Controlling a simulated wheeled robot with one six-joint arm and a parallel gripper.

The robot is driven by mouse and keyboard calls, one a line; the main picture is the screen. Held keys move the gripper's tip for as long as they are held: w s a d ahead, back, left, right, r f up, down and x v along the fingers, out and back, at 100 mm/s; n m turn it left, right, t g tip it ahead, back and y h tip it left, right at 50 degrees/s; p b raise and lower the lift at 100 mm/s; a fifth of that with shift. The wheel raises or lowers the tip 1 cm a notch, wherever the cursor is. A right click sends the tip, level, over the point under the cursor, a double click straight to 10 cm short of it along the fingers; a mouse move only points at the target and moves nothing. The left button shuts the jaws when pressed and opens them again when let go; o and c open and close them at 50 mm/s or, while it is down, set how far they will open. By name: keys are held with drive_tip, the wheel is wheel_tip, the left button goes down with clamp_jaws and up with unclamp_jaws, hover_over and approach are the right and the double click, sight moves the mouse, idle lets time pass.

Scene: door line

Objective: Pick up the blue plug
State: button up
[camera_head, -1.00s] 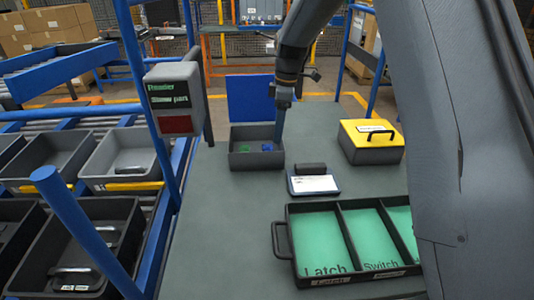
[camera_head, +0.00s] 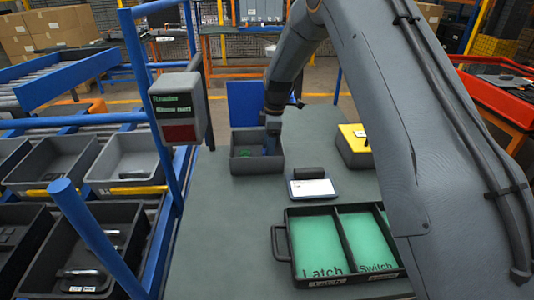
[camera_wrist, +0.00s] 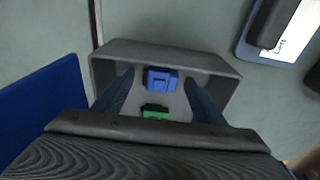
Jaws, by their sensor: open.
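The blue plug (camera_wrist: 161,79) lies in a grey open box (camera_wrist: 180,53), seen in the wrist view. A green plug (camera_wrist: 155,112) lies beside it in the same box. My gripper (camera_wrist: 163,82) is open, with its two fingers reaching down into the box on either side of the blue plug, apart from it. In the head view my gripper (camera_head: 272,146) is at the right part of the box (camera_head: 245,165). There the green plug (camera_head: 243,156) shows at the left, and the blue plug is not clearly told from my fingers.
A blue lid (camera_head: 243,104) stands up behind the box. A labelled device (camera_head: 311,188) lies in front of it. A black tray (camera_head: 281,240) with green compartments is nearer. A yellow-topped box (camera_head: 352,130) is at the right, partly hidden by my arm.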

drive_tip(key=c, duration=1.1)
